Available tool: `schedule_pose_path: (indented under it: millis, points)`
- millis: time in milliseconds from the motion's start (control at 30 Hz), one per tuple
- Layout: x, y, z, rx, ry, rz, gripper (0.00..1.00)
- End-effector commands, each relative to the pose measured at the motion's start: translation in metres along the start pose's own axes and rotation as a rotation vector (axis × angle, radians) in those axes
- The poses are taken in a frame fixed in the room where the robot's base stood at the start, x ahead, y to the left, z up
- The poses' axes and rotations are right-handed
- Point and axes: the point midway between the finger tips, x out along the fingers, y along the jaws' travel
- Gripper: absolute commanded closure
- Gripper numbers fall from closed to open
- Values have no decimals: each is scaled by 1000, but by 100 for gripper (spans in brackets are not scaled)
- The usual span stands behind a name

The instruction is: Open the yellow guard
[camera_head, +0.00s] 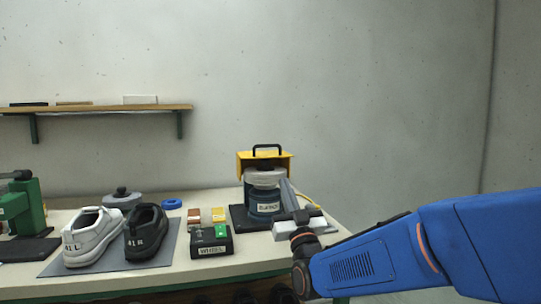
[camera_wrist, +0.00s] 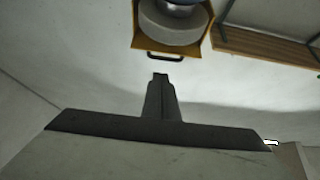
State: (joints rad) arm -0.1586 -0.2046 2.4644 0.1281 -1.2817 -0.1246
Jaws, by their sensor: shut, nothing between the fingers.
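The yellow guard (camera_head: 245,163) stands at the back of the machine (camera_head: 264,200) on the table, behind and above its grey disc (camera_head: 265,176). The disc's front shows uncovered. A black handle (camera_head: 267,147) tops the guard. My gripper (camera_head: 284,181) is shut and empty, just right of the machine, with its tips pointing up, lower than the handle. In the wrist view, the guard (camera_wrist: 205,38) and its handle (camera_wrist: 160,57) show at the top. My shut fingertips (camera_wrist: 160,76) appear below the handle with a gap; I cannot tell its depth.
Two shoes, one white (camera_head: 90,238) and one black (camera_head: 146,232), sit on a grey mat (camera_head: 60,266). A green machine (camera_head: 26,208) stands far left. A shelf (camera_head: 90,108) hangs on the wall.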

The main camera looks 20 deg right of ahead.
Motion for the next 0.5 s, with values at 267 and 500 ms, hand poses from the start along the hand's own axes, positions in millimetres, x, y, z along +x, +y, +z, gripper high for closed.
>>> schedule_pose_path:
  millis: [267, 500]
  points:
    - [21, 0, 0, 0, 6, 1, 100]
    - [63, 0, 0, 0, 4, 1, 100]
